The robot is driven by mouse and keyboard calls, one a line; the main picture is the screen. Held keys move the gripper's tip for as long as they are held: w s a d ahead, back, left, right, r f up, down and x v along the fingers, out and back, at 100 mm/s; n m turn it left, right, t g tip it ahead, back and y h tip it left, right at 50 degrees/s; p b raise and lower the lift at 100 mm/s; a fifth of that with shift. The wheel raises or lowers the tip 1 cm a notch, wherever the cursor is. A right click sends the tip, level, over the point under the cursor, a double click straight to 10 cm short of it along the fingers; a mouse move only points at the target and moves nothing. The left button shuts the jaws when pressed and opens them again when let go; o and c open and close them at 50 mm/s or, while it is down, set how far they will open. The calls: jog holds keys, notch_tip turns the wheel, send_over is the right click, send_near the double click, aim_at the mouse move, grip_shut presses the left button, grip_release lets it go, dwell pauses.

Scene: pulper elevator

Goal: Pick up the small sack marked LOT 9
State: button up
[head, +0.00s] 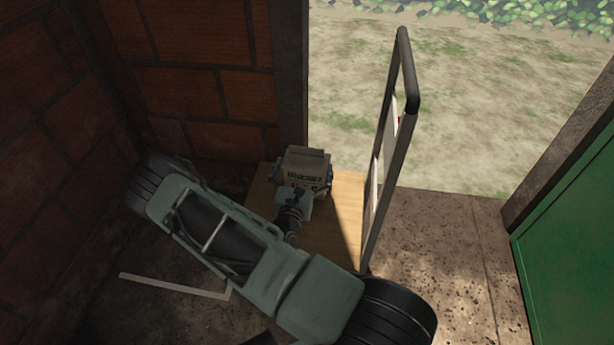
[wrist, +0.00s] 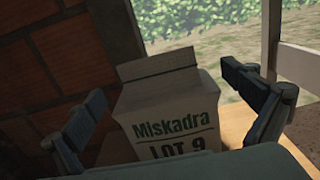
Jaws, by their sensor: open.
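The sack's lower part is hidden by my gripper in both views.
A metal rail frame (head: 391,150) rises close on the right of the board. A brick wall (head: 205,85) and a dark post (head: 291,70) stand behind and left. A green panel (head: 570,240) is at far right. Open ground lies beyond the doorway.

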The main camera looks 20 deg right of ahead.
aim_at(306, 154)
jog(key=x, duration=0.1)
jog(key=b+x, duration=0.1)
jog(key=x, duration=0.1)
jog(key=b+x, duration=0.1)
jog(key=shift+w+f, duration=0.3)
jog(key=shift+w, duration=0.15)
jog(key=shift+w+d, duration=0.25)
jog(key=shift+r, duration=0.1)
jog(key=c, duration=2)
jog(key=shift+r, duration=0.1)
jog(key=shift+c, duration=0.9)
